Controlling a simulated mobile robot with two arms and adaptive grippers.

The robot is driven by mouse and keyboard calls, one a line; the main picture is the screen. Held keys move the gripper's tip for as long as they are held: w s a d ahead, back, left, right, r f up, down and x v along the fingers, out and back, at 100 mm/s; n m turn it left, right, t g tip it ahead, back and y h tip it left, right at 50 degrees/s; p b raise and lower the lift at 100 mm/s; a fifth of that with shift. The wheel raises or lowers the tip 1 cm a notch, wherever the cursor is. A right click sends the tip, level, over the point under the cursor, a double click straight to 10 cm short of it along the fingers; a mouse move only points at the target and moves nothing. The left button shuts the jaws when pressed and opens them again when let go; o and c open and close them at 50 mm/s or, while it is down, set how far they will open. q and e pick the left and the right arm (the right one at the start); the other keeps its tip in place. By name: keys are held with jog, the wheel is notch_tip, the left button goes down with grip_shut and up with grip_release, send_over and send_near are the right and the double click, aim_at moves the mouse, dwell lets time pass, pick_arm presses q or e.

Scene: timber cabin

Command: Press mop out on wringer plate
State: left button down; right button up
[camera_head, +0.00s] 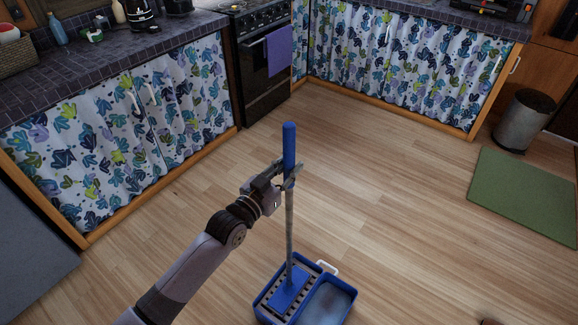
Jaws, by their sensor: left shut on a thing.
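The mop has a blue grip (289,146), a grey pole (290,232) and a flat blue head (289,291). It stands nearly upright in the middle of the head view. My left gripper (287,181) is shut on the mop pole, just below the blue grip. The mop head rests over the slatted dark wringer plate (272,292), in the left half of a blue bucket (257,308); firm contact is hard to judge. The bucket's right half holds bluish water (327,302). My right gripper is not in view.
A white handle (327,267) sticks up at the bucket's far edge. Curtained counters (150,115) stand left and back, with an oven (262,85) between. A bin (524,120) and green mat (525,195) are at the right. The wooden floor around the bucket is mostly clear.

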aim_at(285, 149)
pick_arm(q)
jog(key=shift+f+b, duration=0.6)
jog(key=shift+f, duration=0.4)
dwell(1.5)
jog(key=shift+r, duration=0.1)
notch_tip(285, 149, up, 9)
jog(key=p, duration=0.8)
jog(key=shift+r, duration=0.1)
dwell(0.6)
